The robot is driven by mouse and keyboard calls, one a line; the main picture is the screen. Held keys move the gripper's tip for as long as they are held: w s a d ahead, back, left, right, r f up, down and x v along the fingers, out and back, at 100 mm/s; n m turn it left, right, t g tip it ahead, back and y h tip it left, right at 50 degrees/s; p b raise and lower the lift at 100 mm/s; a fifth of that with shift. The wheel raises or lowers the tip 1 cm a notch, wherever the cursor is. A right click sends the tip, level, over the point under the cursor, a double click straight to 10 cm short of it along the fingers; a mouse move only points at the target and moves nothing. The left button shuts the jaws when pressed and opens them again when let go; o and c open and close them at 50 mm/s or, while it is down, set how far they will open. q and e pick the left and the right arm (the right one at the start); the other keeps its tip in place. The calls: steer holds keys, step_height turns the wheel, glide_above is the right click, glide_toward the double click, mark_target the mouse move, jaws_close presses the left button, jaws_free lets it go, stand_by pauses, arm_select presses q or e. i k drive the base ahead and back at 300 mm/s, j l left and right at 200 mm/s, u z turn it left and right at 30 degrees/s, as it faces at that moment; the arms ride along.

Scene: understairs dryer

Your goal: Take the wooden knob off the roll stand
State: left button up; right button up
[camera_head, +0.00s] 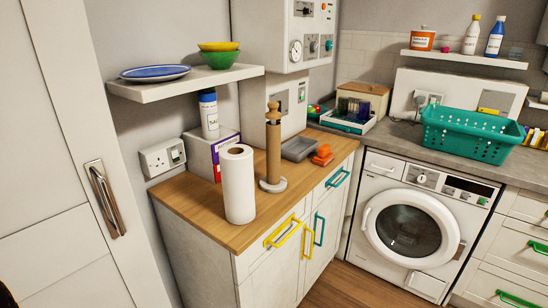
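The roll stand stands upright on the wooden counter, with a round pale base (272,184) and a brown tube (273,152) around its post. The wooden knob (273,108) sits on top of the stand, above the tube. A white paper roll (238,185) stands upright on the counter, in front of the stand and to its left. Neither of my grippers can be made out. Only a small dark shape shows at the bottom left corner, too little to identify.
The wooden counter (190,205) also holds a grey tray (298,149), an orange object (322,155) and a box (207,152) with a bottle (209,114) on it. A shelf (150,92) with a blue plate overhangs the left side. The counter's front left is clear.

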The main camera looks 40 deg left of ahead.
mark_target(273, 114)
steer(key=i+l, duration=0.1)
steer(key=i, duration=0.4)
steer(key=i+l, duration=0.1)
steer(key=i, duration=0.4)
steer(key=i+l+u, duration=0.2)
steer(key=i, duration=0.3)
steer(key=i+l+u, duration=0.25)
steer(key=i, duration=0.2)
